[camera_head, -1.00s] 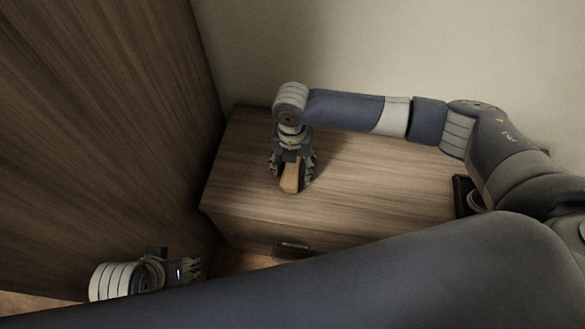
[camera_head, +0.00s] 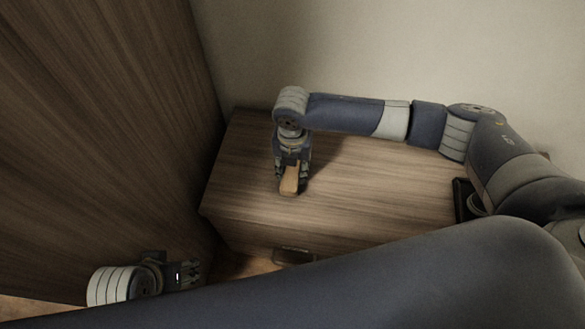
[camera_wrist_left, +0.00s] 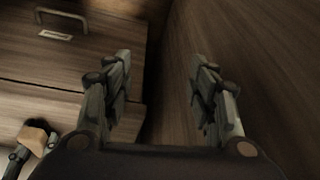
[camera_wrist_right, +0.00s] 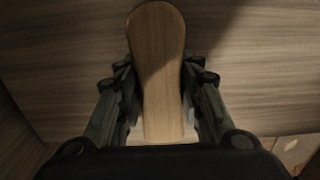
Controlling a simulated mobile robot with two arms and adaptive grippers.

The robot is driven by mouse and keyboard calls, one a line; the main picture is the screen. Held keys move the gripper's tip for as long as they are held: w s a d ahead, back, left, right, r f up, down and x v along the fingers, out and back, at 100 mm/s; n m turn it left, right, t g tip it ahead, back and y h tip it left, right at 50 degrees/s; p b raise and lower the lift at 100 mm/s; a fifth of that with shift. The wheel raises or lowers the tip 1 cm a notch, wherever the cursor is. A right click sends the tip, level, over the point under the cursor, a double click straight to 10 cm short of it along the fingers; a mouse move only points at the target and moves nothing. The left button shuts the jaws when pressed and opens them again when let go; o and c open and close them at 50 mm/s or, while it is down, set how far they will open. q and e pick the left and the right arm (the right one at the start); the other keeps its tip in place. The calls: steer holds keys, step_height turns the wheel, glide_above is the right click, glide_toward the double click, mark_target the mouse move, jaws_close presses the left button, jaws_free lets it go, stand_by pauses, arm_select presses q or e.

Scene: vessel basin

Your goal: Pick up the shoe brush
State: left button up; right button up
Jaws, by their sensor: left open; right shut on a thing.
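The shoe brush (camera_head: 289,181) has a light wooden back and is at the wooden cabinet's top. My right gripper (camera_head: 291,176) comes down from above and is shut on it. In the right wrist view the brush (camera_wrist_right: 157,70) lies lengthwise between the two fingers (camera_wrist_right: 160,95), which press on both sides. Its bristles are barely visible, and I cannot tell whether it touches the cabinet top. My left gripper (camera_head: 190,273) is open and empty, low at the left. The left wrist view shows its fingers (camera_wrist_left: 160,85) wide apart, with the brush (camera_wrist_left: 33,137) in the lower left corner.
The low wooden cabinet (camera_head: 380,185) has a drawer front with a handle (camera_head: 292,256). A tall wooden panel (camera_head: 100,130) stands close on the left. A dark object (camera_head: 464,198) is at the cabinet's right end. The cabinet top around the brush is clear.

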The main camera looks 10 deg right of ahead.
step_height(320, 180, up, 4)
steer(key=shift+w+f+p, duration=0.1)
steer(key=shift+f+p, duration=0.05)
steer(key=shift+p, duration=0.5)
arm_select(q)
step_height(320, 180, down, 15)
steer(key=g+p, duration=0.1)
steer(key=p, duration=0.1)
steer(key=shift+w+d+p, duration=0.15)
steer(key=shift+p, duration=0.25)
arm_select(e)
steer(key=s+a+r, duration=0.1)
steer(key=s+a, duration=0.2)
steer(key=s, duration=1.2)
steer(key=shift+s+a, duration=0.2)
steer(key=shift+s, duration=0.2)
